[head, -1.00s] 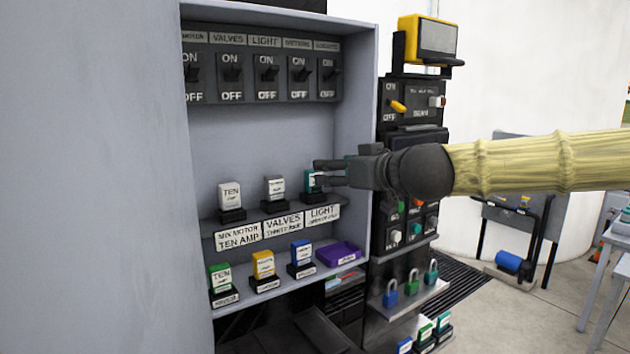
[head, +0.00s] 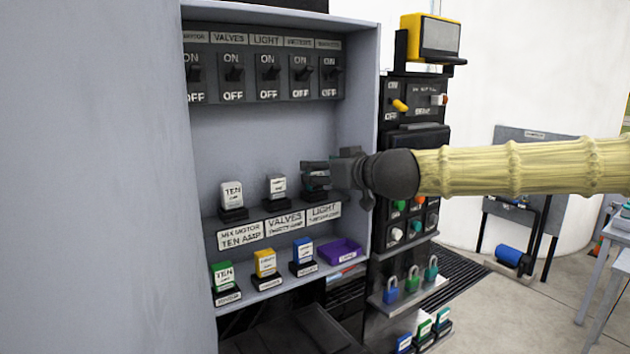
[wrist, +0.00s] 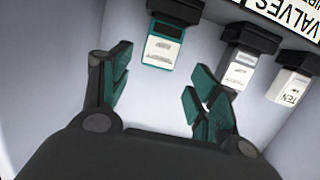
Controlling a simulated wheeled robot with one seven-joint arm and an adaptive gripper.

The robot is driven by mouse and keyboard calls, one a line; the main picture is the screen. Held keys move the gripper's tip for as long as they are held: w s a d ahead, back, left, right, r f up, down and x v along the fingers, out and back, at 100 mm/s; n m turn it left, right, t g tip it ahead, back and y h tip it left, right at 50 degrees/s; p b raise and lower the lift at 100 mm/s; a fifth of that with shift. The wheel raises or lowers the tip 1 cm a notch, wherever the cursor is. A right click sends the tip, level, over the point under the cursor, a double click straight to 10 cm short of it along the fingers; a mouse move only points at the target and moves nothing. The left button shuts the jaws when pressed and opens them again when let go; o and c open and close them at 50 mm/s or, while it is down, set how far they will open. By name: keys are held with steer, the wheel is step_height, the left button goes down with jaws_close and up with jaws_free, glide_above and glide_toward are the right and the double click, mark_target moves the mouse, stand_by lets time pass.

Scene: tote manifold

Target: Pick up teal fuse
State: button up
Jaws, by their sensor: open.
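The teal fuse (wrist: 163,50), with a white label, stands in its dark holder above the LIGHT label at the right end of the upper shelf. In the head view the teal fuse (head: 317,189) is mostly hidden by my fingers. My gripper (head: 314,178) is level with it, reaching into the cabinet from the right. In the wrist view my gripper (wrist: 160,78) is open and empty, with one finger on each side. The fuse lies just beyond the fingertips, roughly between them; I see no contact.
A grey-white fuse (head: 276,187) above the VALVES label is close left of the teal one, then a white TEN fuse (head: 231,196). The lower shelf holds green, yellow and blue fuses and a purple tray (head: 341,249). The cabinet's right wall (head: 359,120) is beside my gripper.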

steer(key=shift+d+p+x, duration=0.2)
steer(key=shift+p+x, duration=0.4)
steer(key=shift+x, duration=0.5)
steer(key=shift+p+x, duration=0.35)
steer(key=shift+x, duration=0.8)
steer(key=shift+d, duration=0.15)
steer(key=c, duration=1.1)
